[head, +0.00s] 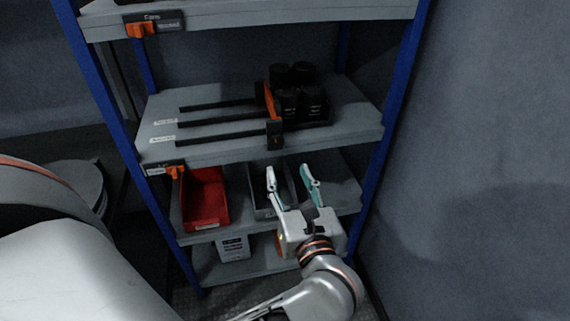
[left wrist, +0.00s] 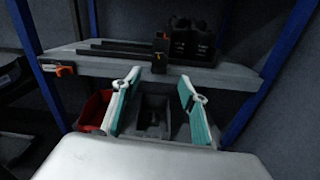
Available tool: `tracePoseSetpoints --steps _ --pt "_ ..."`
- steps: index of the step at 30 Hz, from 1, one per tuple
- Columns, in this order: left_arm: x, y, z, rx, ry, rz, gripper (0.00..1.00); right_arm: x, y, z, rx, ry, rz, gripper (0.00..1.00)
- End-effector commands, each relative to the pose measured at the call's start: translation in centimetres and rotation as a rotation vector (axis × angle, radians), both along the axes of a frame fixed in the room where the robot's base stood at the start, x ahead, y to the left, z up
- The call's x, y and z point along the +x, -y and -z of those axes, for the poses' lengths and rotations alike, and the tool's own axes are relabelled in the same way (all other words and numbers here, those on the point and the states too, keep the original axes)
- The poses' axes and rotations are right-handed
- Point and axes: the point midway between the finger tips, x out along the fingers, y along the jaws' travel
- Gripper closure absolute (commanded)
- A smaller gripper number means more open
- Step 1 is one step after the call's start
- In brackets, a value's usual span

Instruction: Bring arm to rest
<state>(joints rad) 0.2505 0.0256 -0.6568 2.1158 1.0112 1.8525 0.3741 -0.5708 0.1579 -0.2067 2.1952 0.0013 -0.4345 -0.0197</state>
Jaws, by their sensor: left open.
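My left gripper (head: 291,182) is open and empty, its two teal-lined fingers pointing up and toward the shelf. In the head view it is in front of the lower shelf, overlapping the grey bin (head: 262,198). In the left wrist view the open fingers (left wrist: 159,92) frame the grey bin (left wrist: 152,118), which has something dark inside. My left forearm and wrist show at the bottom of the head view. My right gripper is not in view.
A blue-framed rack (head: 397,85) holds grey shelves. The middle shelf (head: 205,149) carries black rails and several black cylinders (head: 290,100) with an orange part. A red bin (head: 205,197) and a white box (head: 234,248) sit lower. A wall (head: 480,160) stands at the right.

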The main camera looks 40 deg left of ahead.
Motion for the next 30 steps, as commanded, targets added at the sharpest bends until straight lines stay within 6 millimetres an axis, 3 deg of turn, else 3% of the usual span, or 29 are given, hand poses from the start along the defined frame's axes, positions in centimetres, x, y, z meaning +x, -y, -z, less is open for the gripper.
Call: tracePoseSetpoints --steps 21,26,30 --pt "-0.6 0.5 -0.3 0.016 0.0 -0.001 0.57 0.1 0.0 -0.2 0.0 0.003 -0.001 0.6" --pt "-1.3 0.0 -3.9 0.227 -0.013 -0.004 0.57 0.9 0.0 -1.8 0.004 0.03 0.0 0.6" --pt "-2.2 0.9 -8.8 0.618 -0.072 -0.001 0.57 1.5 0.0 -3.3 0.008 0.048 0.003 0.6"
